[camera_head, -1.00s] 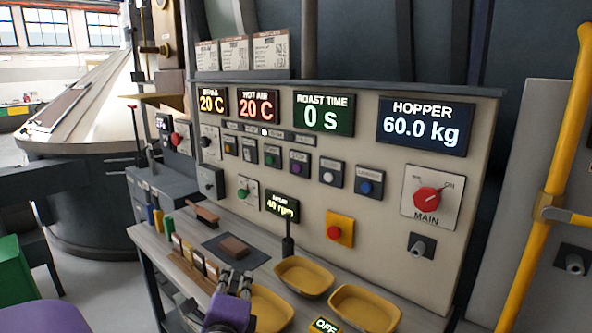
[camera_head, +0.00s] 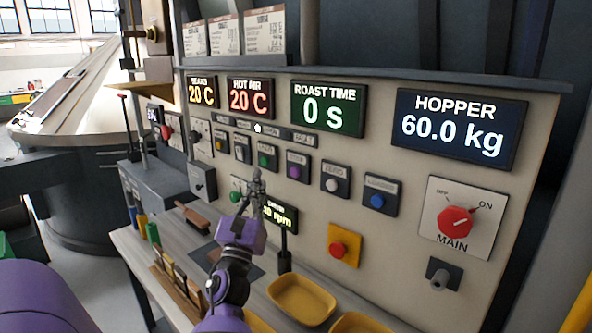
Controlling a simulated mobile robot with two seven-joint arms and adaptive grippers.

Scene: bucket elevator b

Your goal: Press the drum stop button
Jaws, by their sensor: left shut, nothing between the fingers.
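The control panel (camera_head: 400,200) fills the middle and right of the view. The small labels are hard to read, so I cannot tell which is drum stop. My left gripper (camera_head: 257,180) is shut and empty, pointing up in front of the panel below the green and purple buttons. It partly covers the rpm display (camera_head: 281,216); contact cannot be told. My right gripper is not in view.
A red button on a yellow box (camera_head: 338,248) and a red MAIN knob (camera_head: 456,221) are on the panel's lower right. Below, the bench (camera_head: 135,241) holds yellow trays (camera_head: 301,300), a dark upright handle (camera_head: 285,252) and several coloured markers.

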